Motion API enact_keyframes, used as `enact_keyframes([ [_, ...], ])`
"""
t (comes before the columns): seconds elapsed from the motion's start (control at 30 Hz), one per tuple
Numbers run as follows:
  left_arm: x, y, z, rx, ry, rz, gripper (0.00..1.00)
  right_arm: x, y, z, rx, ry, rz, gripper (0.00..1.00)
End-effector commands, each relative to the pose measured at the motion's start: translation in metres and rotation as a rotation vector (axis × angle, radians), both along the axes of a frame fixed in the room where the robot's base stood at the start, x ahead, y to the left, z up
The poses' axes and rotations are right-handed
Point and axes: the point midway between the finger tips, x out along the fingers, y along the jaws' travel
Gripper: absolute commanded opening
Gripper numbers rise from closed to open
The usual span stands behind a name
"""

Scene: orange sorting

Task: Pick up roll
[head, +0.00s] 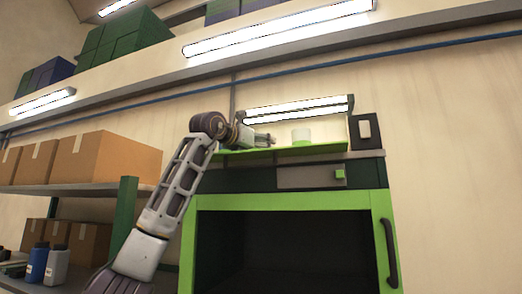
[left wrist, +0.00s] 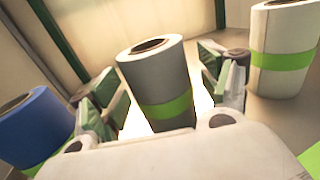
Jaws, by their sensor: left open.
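A grey roll (left wrist: 157,75) with a green band stands between the two fingers of my left gripper (left wrist: 162,95) in the left wrist view. The fingers are open, one on each side of it, and its lower end is hidden behind my gripper's body. In the head view my left gripper (head: 265,139) reaches over the green shelf (head: 240,151). A pale roll (head: 301,136) stands on that shelf, just right of the gripper. My right gripper does not show.
In the left wrist view a blue roll (left wrist: 38,125) is at the left and a white roll (left wrist: 284,35) with a green band is at the right. A dark box (head: 365,131) is right of the shelf, a light strip (head: 295,110) above it. Cardboard boxes (head: 120,158) stand at the left.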

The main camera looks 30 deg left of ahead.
Motion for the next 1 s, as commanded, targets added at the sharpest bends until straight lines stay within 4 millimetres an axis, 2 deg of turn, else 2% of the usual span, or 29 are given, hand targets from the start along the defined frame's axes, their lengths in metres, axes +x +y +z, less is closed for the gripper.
enact_keyframes([
  [0.57,0.0036,0.0,-0.0005,0.0,0.0,0.0,0.76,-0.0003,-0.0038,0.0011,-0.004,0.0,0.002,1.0],
  [0.9,0.0035,0.0,-0.0004,0.0,0.0,0.0,0.33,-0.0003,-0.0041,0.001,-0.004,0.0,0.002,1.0],
  [0.97,0.0034,0.0,-0.0003,0.0,0.0,0.0,0.26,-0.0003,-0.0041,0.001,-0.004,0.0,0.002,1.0],
  [1.0,0.0033,0.0,-0.0001,0.0,-0.001,0.0,0.26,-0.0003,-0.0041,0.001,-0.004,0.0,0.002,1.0],
])
